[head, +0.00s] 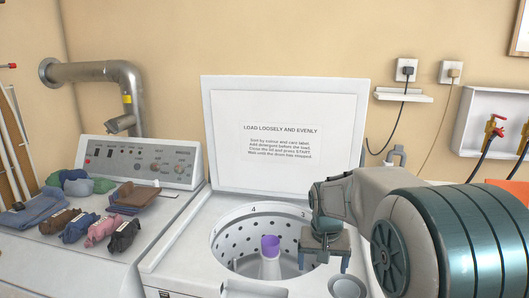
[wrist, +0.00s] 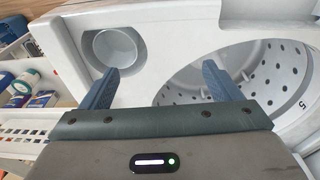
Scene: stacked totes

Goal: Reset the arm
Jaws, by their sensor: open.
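My gripper (head: 323,260) is above the right side of the open washer's drum, with its fingers pointing down. In the wrist view, my gripper (wrist: 160,72) has two blue fingers set wide apart with nothing between them. The washer drum (head: 228,240) is a white perforated tub with a purple-topped agitator (head: 270,247) in the middle. The drum also shows at the right of the wrist view (wrist: 262,80). My arm comes in from the right and hides part of the washer and the wall behind.
The washer's raised lid (head: 285,105) stands behind the drum. A dryer (head: 185,155) on the left has several folded and rolled clothes on top. A round cup recess (wrist: 113,47) is beside the drum. Shelves with bottles and a white basket (wrist: 22,125) stand at the wrist view's left.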

